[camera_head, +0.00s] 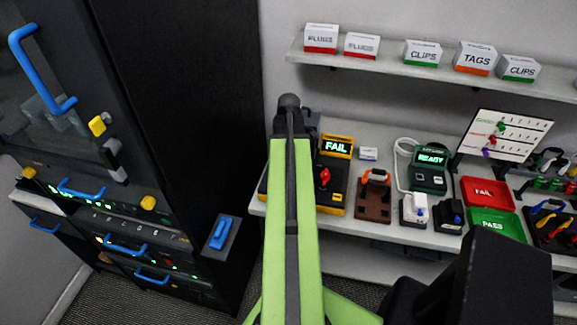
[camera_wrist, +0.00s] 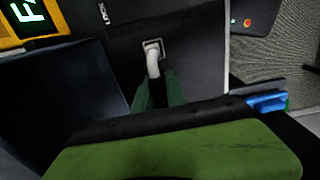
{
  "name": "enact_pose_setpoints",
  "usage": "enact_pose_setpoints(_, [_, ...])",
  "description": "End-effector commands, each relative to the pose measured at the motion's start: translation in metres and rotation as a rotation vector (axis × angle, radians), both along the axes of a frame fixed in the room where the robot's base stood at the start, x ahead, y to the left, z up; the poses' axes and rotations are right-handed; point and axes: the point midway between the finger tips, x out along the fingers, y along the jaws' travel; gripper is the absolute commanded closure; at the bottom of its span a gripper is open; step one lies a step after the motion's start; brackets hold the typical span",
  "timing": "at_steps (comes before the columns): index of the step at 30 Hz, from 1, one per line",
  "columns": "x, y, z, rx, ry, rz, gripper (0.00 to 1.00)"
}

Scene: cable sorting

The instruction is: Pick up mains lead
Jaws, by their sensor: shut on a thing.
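A pale, bent plug or lead end, probably the mains lead (camera_wrist: 152,61), sits at a small square socket (camera_wrist: 153,45) in a dark panel in the wrist view. My gripper (camera_wrist: 157,83) has its dark green fingers closed around the near end of this pale piece. The rest of the lead is hidden by the fingers and my wrist. In the head view my green arm hides the gripper and this lead. I cannot tell whether the piece is fully seated in the socket.
A yellow tester showing FAIL (camera_head: 337,146) stands right of my arm. A green READY unit (camera_head: 431,159) has a white cable beside it. Red (camera_head: 486,192) and green (camera_head: 497,222) trays lie further right. A tall black cabinet (camera_head: 185,120) stands left. Boxes line the shelf (camera_head: 400,68).

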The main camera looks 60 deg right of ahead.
Motion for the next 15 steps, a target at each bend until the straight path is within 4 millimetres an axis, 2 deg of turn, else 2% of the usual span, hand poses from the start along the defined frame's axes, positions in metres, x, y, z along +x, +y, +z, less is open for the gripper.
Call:
enact_pose_setpoints(8, [0.000, 0.000, 0.001, 0.000, 0.000, 0.001, 1.00])
enact_pose_setpoints(11, [0.000, 0.000, 0.008, 0.000, 0.000, 0.001, 1.00])
enact_pose_setpoints(15, [0.000, 0.000, 0.025, 0.000, 0.000, 0.001, 1.00])
